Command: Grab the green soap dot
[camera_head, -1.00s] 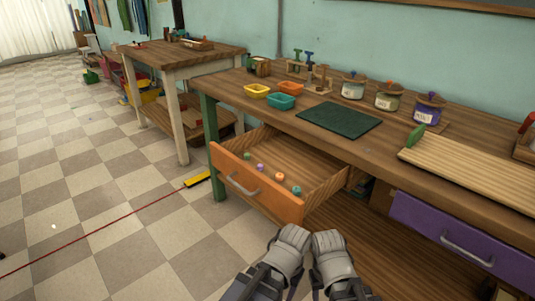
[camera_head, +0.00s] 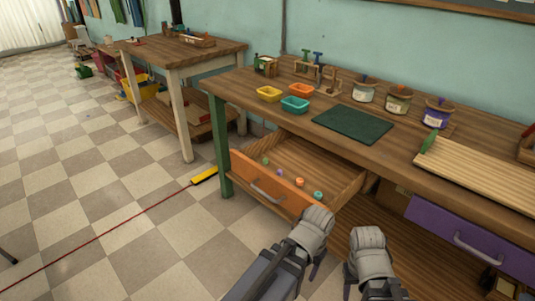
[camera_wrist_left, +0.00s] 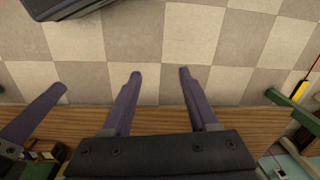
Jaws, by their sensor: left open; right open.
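The green soap dot (camera_head: 265,161) is a small round piece lying in the open orange-fronted drawer (camera_head: 270,186), near its left end. A purple dot (camera_head: 280,173), an orange dot (camera_head: 299,182) and a teal dot (camera_head: 318,195) lie in a row to its right. My left gripper (camera_wrist_left: 159,73) is open, with nothing between its fingers in the left wrist view. In the head view it is below and right of the drawer front, apart from the green dot. My right gripper (camera_head: 368,250) is open, further right; its fingertips are hard to make out.
The workbench (camera_head: 390,150) above the drawer holds a yellow tray (camera_head: 269,94), an orange tray (camera_head: 301,91), a teal tray (camera_head: 295,104), a dark green mat (camera_head: 353,123) and several jars. A shut purple drawer (camera_head: 455,225) is at right.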

